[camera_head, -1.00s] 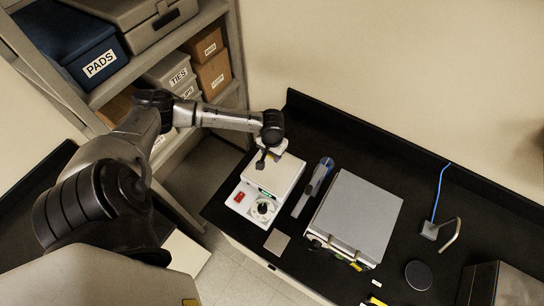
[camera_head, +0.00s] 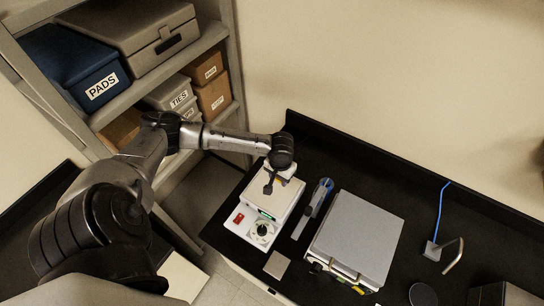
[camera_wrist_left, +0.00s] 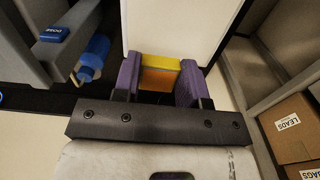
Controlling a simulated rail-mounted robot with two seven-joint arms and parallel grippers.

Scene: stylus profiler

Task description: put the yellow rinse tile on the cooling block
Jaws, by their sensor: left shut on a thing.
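My left gripper (camera_head: 268,188) is shut on the yellow rinse tile (camera_wrist_left: 160,65), which shows yellow and orange between the purple fingers in the left wrist view. In the head view the gripper hangs over the white plate of a benchtop device (camera_head: 277,203) with a red switch and a black knob. The tile is too small to make out there, and I cannot tell whether it touches the plate. I cannot tell for sure which thing is the cooling block; a small grey square plate (camera_head: 277,264) lies in front of the device. My right gripper is not in view.
A blue and grey tool (camera_head: 317,200) lies just right of the white device. Beyond it stands a wide grey-topped box (camera_head: 357,237). Shelves with boxes (camera_head: 97,80) stand at left. Black bench behind is bare.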

